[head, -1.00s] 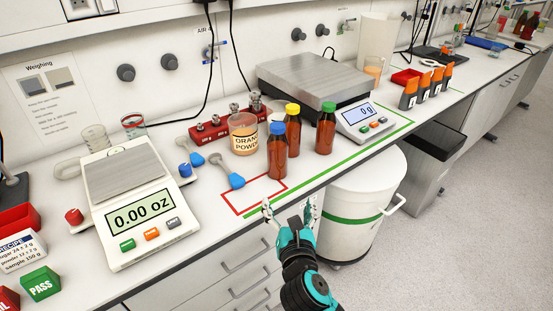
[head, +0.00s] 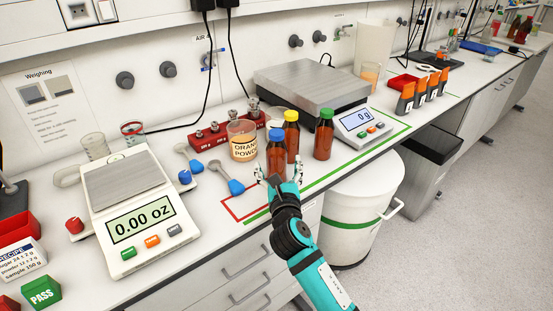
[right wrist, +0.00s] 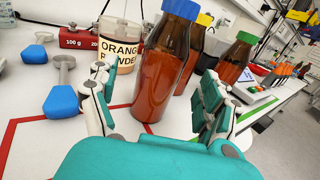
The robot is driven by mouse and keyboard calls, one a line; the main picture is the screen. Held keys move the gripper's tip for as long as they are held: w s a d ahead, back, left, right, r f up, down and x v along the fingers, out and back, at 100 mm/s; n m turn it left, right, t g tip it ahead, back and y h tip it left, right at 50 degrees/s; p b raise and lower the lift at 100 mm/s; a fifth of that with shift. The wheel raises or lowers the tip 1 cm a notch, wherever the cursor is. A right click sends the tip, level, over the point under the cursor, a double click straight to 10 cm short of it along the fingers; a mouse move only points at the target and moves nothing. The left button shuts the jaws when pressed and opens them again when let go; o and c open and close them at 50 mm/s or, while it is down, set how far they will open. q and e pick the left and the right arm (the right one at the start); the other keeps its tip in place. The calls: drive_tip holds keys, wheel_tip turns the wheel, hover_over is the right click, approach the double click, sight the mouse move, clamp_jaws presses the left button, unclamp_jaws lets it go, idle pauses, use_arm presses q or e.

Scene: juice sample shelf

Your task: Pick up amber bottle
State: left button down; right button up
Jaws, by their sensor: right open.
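Three amber bottles stand upright on the bench: the blue-capped bottle (head: 276,156), the yellow-capped bottle (head: 292,137) and the green-capped bottle (head: 324,136). My right gripper (head: 277,176) is open at the blue-capped bottle. In the right wrist view the blue-capped bottle (right wrist: 163,70) stands between and just beyond the open fingers of the right gripper (right wrist: 160,112). The yellow-capped bottle (right wrist: 195,48) is partly hidden behind it, and the green-capped bottle (right wrist: 235,62) is to the right. My left gripper is not in view.
The orange powder jar (head: 242,142) stands close behind left of the blue-capped bottle. Blue-handled scoops (head: 226,178) lie left. A weighing scale (head: 130,205) is further left, and a larger scale (head: 312,88) is behind. The bench's front edge is near the gripper.

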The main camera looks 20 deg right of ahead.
sight(278, 162)
drive_tip(key=w, duration=0.2)
drive_tip(key=w+d, duration=0.1)
drive_tip(key=w, duration=0.2)
drive_tip(key=shift+w+d, duration=0.1)
drive_tip(key=shift+c, duration=1.2)
drive_tip(key=c, duration=1.1)
drive_tip(key=shift+c, duration=0.8)
drive_tip(key=shift+r, duration=0.15)
